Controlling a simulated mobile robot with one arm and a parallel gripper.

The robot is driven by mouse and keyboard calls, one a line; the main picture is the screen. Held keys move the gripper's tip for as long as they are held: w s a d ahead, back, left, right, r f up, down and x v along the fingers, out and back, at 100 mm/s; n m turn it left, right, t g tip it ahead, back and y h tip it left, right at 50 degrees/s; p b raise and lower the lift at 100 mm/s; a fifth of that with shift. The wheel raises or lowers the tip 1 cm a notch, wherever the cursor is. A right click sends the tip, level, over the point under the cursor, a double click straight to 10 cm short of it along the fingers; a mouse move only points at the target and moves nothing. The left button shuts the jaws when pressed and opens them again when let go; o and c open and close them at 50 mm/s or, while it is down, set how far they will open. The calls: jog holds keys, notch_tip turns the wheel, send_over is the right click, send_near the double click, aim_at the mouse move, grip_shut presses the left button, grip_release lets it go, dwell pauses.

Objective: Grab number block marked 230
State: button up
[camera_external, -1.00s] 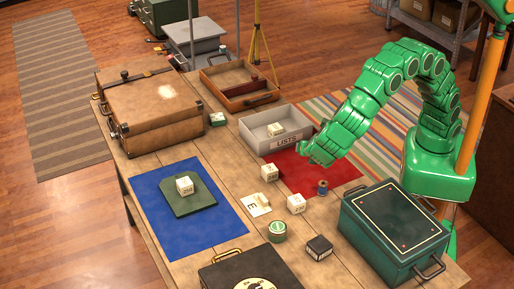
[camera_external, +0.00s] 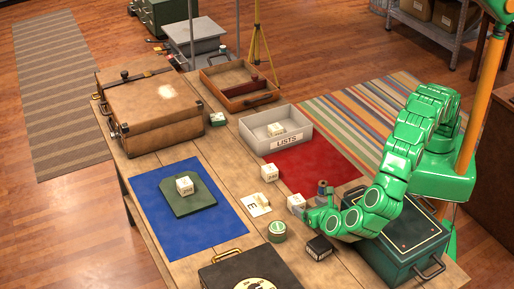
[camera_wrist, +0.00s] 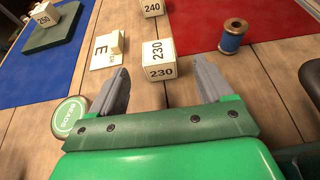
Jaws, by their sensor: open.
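The number block marked 230 (camera_wrist: 159,58) is a cream cube in the wrist view, with 230 on its top and front faces. It stands on the wooden table, just beyond and between my fingertips. In the external view the block (camera_external: 296,203) is small and partly covered by my gripper (camera_external: 310,217). My gripper (camera_wrist: 164,82) is open and empty, its two grey fingers apart, the block not between them in a grasp. A block marked 240 (camera_wrist: 152,8) stands farther off, and a block marked 250 (camera_wrist: 45,14) sits on a green board.
A blue thread spool (camera_wrist: 232,36) stands right of the block. An E card with a small block (camera_wrist: 106,48) and a round green tin (camera_wrist: 69,115) are at left. A dark green box (camera_external: 395,240) lies under my arm. A grey LISTS tray (camera_external: 270,139) is farther back.

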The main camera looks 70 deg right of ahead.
aim_at(300, 203)
jog(key=shift+f+x, duration=0.1)
jog(key=shift+x, duration=1.15)
jog(key=shift+f+x, duration=0.15)
jog(key=shift+x, duration=2.15)
jog(key=shift+w+a, duration=0.1)
jog(key=shift+c, duration=0.3)
jog(key=c, duration=1)
